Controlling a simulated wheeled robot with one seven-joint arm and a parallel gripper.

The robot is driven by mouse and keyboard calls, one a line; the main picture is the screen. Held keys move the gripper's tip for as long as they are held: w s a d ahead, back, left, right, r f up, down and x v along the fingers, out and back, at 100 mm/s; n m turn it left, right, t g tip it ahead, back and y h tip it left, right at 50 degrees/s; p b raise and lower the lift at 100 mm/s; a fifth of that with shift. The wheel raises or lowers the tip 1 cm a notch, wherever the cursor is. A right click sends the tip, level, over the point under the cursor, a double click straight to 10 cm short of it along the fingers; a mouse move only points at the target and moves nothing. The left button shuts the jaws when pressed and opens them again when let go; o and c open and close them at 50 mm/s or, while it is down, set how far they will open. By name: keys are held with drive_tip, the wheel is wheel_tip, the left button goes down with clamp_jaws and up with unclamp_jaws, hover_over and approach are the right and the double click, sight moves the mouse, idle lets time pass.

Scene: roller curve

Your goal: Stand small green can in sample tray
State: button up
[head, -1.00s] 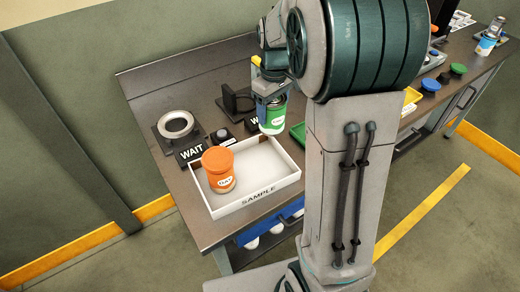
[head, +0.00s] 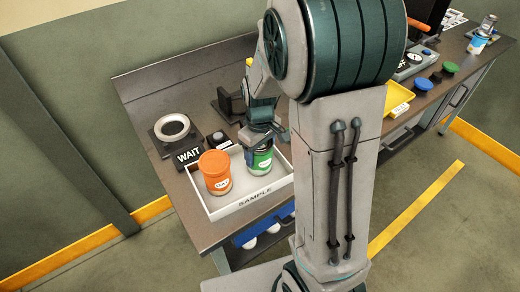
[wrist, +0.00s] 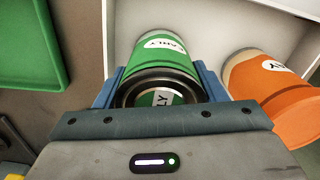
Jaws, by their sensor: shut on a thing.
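The small green can (head: 261,161) is in my gripper (head: 262,140), inside the walls of the white sample tray (head: 256,198) at its right side. It looks upright in the head view. Whether its base touches the tray floor cannot be told. In the wrist view the green can (wrist: 165,55) sits between the blue fingers of my gripper (wrist: 160,85), which is shut on it. An orange jar (head: 215,172) with an orange lid stands in the tray's left part, a small gap from the can.
A ring stand (head: 172,128) with a WAIT sign (head: 188,156) is behind the tray on the left. A green tray (wrist: 28,45) lies beside the sample tray in the wrist view. A yellow tray (head: 402,100) is farther right on the bench.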

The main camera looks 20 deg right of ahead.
drive_tip(key=shift+f, duration=0.1)
drive_tip(key=o, duration=1.1)
drive_tip(key=shift+c, duration=0.2)
wheel_tip(320, 180, up, 12)
drive_tip(key=shift+f, duration=0.25)
drive_tip(key=shift+s+r, duration=0.3)
drive_tip(key=shift+r, duration=0.25)
drive_tip(key=s+m+t, duration=0.3)
drive_tip(key=s+m, duration=0.2)
drive_tip(key=s, duration=0.9)
drive_tip(key=shift+a+r+m, duration=0.15)
drive_tip(key=shift+a+m, duration=0.1)
drive_tip(key=shift+m, duration=0.15)
